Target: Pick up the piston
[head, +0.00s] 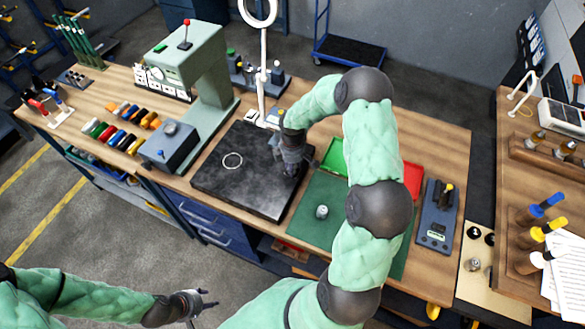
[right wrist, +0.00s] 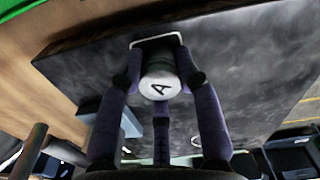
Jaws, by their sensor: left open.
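The piston (right wrist: 160,83), a small cylinder with a pale end marked "A", sits between the fingers of my right gripper (right wrist: 161,72). The fingers touch its sides, so the gripper is shut on it. In the head view my right gripper (head: 291,168) is low over the right part of the black plate (head: 228,188), and its own hand hides the piston. Whether the piston touches the plate cannot be told. My left gripper (head: 194,304) is open and empty, low at the front, away from the bench.
A green mat (head: 312,192) with a small metal cylinder (head: 322,211) lies right of the plate. Green and red bins (head: 336,154) stand behind it. A green press (head: 205,70) and a ring lamp post (head: 262,50) rise behind the plate. A white ring marks the plate's clear left part.

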